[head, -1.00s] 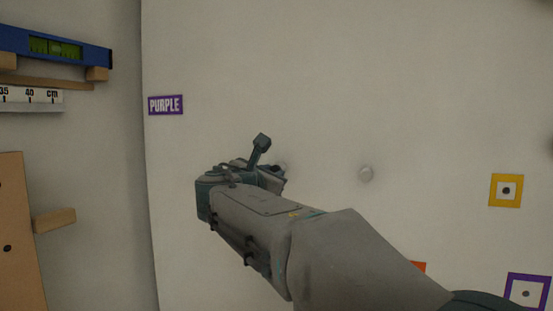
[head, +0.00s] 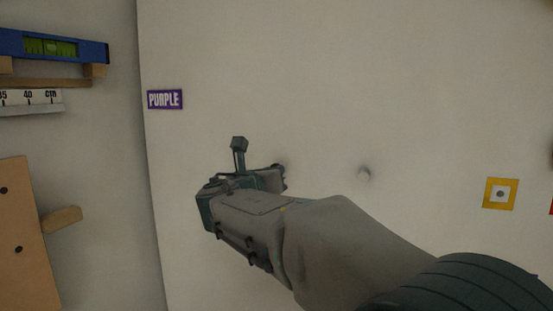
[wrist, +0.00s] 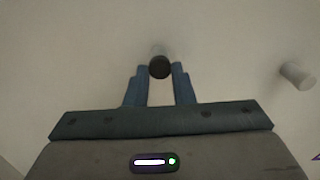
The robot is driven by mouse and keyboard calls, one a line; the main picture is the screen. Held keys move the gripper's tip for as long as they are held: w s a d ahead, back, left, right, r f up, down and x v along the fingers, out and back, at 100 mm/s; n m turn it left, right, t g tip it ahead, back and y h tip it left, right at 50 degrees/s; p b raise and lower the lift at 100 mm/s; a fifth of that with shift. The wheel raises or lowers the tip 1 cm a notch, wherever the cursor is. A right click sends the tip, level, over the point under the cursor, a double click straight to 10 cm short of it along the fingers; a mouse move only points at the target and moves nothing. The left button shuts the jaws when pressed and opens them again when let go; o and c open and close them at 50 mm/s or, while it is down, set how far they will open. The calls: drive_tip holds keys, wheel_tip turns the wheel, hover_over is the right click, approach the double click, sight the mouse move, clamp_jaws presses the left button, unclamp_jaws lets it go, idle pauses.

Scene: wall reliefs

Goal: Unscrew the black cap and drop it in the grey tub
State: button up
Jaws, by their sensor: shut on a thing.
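The black cap (wrist: 159,67) is a small dark round piece between my fingertips in the wrist view. A pale stub (wrist: 158,49) shows just behind it at the wall; I cannot tell whether the cap is still joined to it. My gripper (wrist: 160,70) is shut on the cap, with one blue finger on each side. In the head view my gripper (head: 281,176) is close to the white wall, and my arm and fingers mostly hide the cap. The grey tub is not in view.
A purple label (head: 165,99), a yellow square (head: 500,193), a blue level (head: 52,47) and a wooden board (head: 20,240) are around.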

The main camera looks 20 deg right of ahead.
drive_tip(key=o, duration=0.6)
drive_tip(key=shift+r, duration=0.1)
